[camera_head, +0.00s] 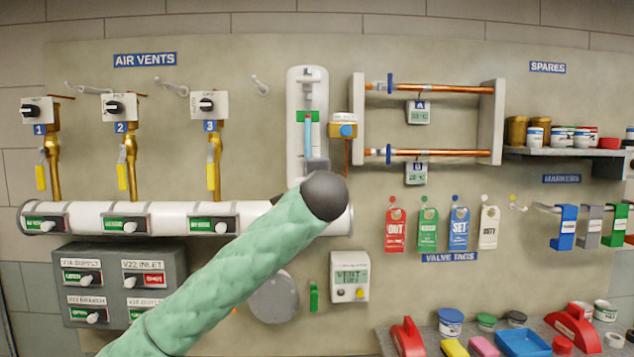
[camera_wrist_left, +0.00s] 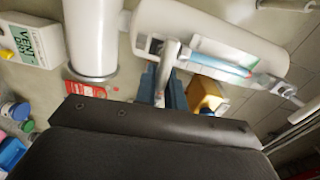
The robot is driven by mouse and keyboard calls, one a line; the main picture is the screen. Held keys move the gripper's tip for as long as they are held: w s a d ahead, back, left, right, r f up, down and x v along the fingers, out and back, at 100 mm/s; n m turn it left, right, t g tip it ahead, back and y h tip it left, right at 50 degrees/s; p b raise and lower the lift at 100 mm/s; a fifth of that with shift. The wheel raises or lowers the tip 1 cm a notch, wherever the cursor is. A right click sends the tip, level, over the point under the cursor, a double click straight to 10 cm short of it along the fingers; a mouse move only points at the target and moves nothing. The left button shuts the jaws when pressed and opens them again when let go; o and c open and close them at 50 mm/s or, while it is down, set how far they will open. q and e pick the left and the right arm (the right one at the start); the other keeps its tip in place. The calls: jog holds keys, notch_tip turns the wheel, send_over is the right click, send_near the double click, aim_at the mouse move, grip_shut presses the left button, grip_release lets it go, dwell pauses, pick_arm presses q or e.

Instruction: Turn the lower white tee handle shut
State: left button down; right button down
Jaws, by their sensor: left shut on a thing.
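The white gauge column (camera_head: 295,130) with a blue-filled sight glass (camera_head: 308,132) is on the wall panel. The lower white tee handle (camera_wrist_left: 167,62) shows in the left wrist view, at the column's lower end. My left gripper (camera_wrist_left: 164,92) is shut on it, with its blue-grey fingers to either side of the white stem. In the head view my left gripper (camera_head: 317,165) is at the foot of the column, and my dark wrist and green-sleeved arm hide the lower handle there. The upper tee handle (camera_head: 307,86) is clear of the gripper. My right gripper is not in view.
A yellow box with a blue knob (camera_head: 345,129) sits close to the right of the column. A white pipe (camera_head: 170,219) runs below, partly behind my arm. A copper pipe frame (camera_head: 498,120) and hanging valve tags (camera_head: 428,228) are further right. A vent unit (camera_head: 350,276) is below.

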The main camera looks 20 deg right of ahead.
pick_arm(q)
jog(key=shift+f+m, duration=0.15)
jog(key=shift+m, duration=0.25)
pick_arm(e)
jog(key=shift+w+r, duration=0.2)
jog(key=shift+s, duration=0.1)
pick_arm(q)
jog(key=c, duration=1.5)
grip_release()
jog(key=shift+d, duration=0.1)
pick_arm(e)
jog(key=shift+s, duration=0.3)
pick_arm(q)
jog(key=shift+s, duration=0.1)
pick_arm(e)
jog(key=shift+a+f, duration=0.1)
